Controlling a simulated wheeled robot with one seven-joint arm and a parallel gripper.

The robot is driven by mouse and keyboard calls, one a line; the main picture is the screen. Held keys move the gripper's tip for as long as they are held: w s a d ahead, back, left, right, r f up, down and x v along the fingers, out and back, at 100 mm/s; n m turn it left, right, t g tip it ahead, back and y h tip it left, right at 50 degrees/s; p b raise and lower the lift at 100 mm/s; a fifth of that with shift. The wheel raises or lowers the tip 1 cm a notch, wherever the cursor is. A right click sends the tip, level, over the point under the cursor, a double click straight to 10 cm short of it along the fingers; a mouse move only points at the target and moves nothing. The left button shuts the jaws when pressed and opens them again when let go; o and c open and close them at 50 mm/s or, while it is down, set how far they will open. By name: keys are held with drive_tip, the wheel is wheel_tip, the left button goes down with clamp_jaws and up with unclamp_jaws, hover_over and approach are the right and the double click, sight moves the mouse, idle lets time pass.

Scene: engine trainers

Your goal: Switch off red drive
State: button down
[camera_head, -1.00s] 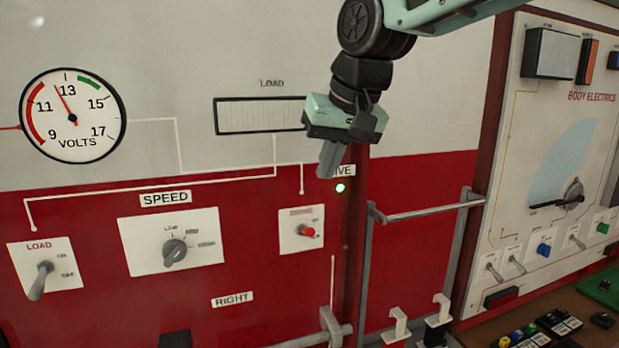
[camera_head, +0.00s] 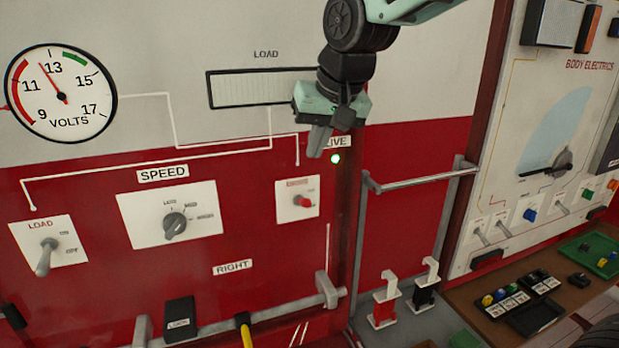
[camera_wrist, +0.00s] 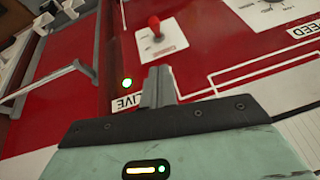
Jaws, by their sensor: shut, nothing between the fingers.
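The red drive switch is a small red toggle (camera_head: 302,201) on a white plate (camera_head: 293,190) on the red panel, right of the speed dial. In the wrist view the red toggle (camera_wrist: 155,24) stands out from its plate, beyond my fingertips. My gripper (camera_head: 318,150) is shut and empty, above and slightly right of the switch plate, by the LIVE label (camera_head: 338,141). In the wrist view my gripper's closed fingers (camera_wrist: 158,82) point toward the panel, apart from the toggle. A green lamp (camera_head: 336,158) beside the LIVE label is lit.
The speed dial (camera_head: 174,224) and grey LOAD toggle (camera_head: 47,258) are left of the switch. The volts gauge (camera_head: 62,97) reads about 12 to 13. A grey rail (camera_head: 420,180) stands out at right. A yellow-and-black handle (camera_head: 244,330) and lock box (camera_head: 180,322) are below.

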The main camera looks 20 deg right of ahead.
sight(310, 165)
drive_tip(key=p+x, duration=0.1)
drive_tip(key=x, duration=0.4)
drive_tip(key=shift+s+f, duration=0.1)
drive_tip(key=shift+s, duration=0.05)
drive_tip(key=shift+s+a+f+p, duration=0.1)
drive_tip(key=shift+s+f+p, duration=0.2)
drive_tip(key=shift+f, duration=0.15)
drive_tip(key=shift+s+a+f+p, duration=0.15)
drive_tip(key=shift+f+p, duration=0.1)
drive_tip(key=shift+f, duration=0.25)
drive_tip(key=shift+s+f, duration=0.1)
drive_tip(key=shift+f, duration=0.5)
drive_tip(key=shift+f+b, duration=0.2)
drive_tip(key=shift+b, duration=0.2)
